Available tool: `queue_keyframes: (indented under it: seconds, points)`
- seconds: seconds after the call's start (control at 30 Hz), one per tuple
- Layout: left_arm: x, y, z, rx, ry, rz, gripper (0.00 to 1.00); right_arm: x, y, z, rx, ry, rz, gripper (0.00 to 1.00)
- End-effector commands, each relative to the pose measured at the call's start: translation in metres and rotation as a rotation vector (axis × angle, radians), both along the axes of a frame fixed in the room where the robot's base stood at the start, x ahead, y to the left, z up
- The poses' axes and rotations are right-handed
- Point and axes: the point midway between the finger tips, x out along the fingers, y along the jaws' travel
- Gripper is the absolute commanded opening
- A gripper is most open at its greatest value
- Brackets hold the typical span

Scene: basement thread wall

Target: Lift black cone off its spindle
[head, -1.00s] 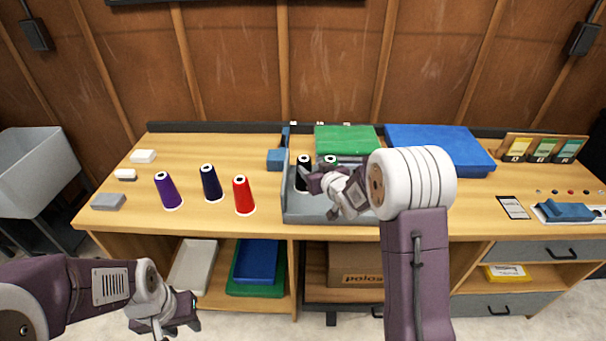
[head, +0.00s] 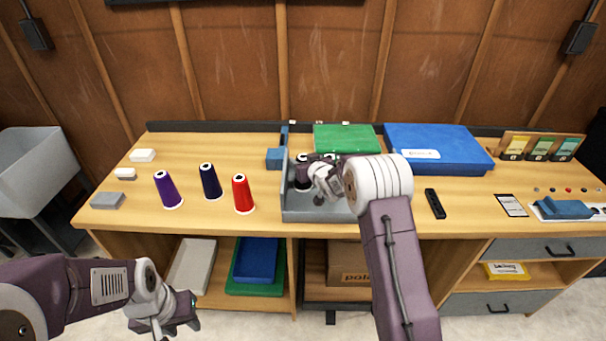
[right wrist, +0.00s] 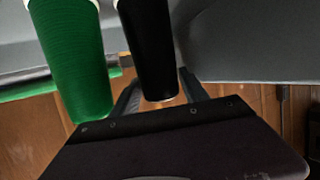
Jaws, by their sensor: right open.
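The black cone (head: 301,184) stands in the grey tray (head: 310,217) at the middle of the bench, partly hidden by my right gripper (head: 304,172). In the right wrist view the black cone (right wrist: 149,45) stands between the two fingers of the open right gripper (right wrist: 160,92), with one finger on each side. Whether a finger touches it I cannot tell. The spindle under it is hidden. My left gripper (head: 194,311) is in front of the bench at the lower left, away from the cones; its jaw opening is unclear.
A green cone (right wrist: 68,55) stands close beside the black one. Purple (head: 167,191), navy (head: 210,182) and red (head: 242,194) cones stand on the bench left of the tray. Green (head: 345,138) and blue (head: 437,150) boxes lie behind and to the right.

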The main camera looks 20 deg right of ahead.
Motion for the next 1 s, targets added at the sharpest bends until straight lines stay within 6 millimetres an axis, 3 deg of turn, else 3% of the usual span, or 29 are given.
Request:
queue_keyframes:
  seconds: [0.13,0.17,0.33,0.77,0.87,1.0]
  points:
    - [0.000,0.000,0.000,0.000,0.000,0.000,0.36,0.000,0.000,0.000,0.000,0.000,0.000,0.52]
    - [0.000,0.000,0.000,0.000,0.000,0.000,0.36,0.000,0.000,0.000,0.000,0.000,0.000,0.47]
    - [0.000,0.000,0.000,0.000,0.000,0.000,0.36,0.000,0.000,0.000,0.000,0.000,0.000,0.00]
    - [0.000,0.000,0.002,0.000,0.000,0.000,0.36,0.000,0.000,0.008,0.000,-0.001,0.000,0.00]
    - [0.000,0.000,0.006,0.000,0.000,0.000,0.36,0.000,0.000,0.024,0.000,-0.004,0.000,0.00]
    - [0.000,0.000,0.015,0.000,0.000,0.000,0.36,0.000,0.000,0.064,0.000,-0.006,0.000,0.00]
